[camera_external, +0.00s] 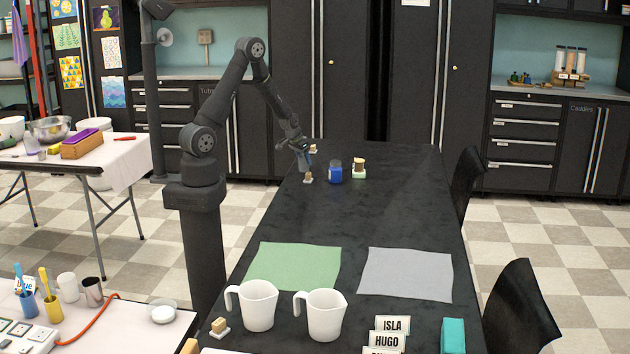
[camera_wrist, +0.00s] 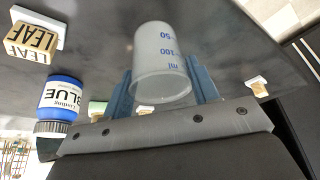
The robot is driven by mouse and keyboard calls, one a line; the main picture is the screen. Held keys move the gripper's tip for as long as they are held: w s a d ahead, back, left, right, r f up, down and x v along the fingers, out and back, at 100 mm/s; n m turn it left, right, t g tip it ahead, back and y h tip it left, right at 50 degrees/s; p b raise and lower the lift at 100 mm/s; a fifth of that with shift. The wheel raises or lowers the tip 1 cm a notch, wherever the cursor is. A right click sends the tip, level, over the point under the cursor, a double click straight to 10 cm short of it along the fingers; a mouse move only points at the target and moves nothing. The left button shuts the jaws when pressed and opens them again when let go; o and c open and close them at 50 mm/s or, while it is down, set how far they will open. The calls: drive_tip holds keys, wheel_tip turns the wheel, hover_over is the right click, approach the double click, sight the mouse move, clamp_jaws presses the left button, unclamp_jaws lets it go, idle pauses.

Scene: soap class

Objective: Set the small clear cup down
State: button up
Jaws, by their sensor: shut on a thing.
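The small clear cup (camera_wrist: 162,62) is a translucent cup with blue volume marks. In the wrist view it sits between the two blue-grey fingers of my gripper (camera_wrist: 163,85), which are shut on its sides. In the external view my gripper (camera_external: 303,155) is over the far left part of the black table (camera_external: 350,215), left of the blue jar. The cup is small there, and its gap to the table is hard to judge.
The blue jar (camera_external: 335,174), also in the wrist view (camera_wrist: 62,95), stands close by. Small stamp blocks (camera_external: 308,178) (camera_external: 358,168) (camera_external: 313,148) lie around. A green mat (camera_external: 293,266), grey mat (camera_external: 405,274) and two white pitchers (camera_external: 258,305) are nearer. The table between jar and mats is clear.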

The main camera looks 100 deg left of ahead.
drive_tip(key=shift+f, duration=0.15)
drive_tip(key=o, duration=1)
drive_tip(key=shift+c, duration=0.2)
drive_tip(key=shift+r, duration=0.5)
drive_tip(key=v, duration=1.1)
drive_tip(key=shift+s+d, duration=0.15)
drive_tip(key=x, duration=1.2)
drive_tip(key=shift+f, duration=0.1)
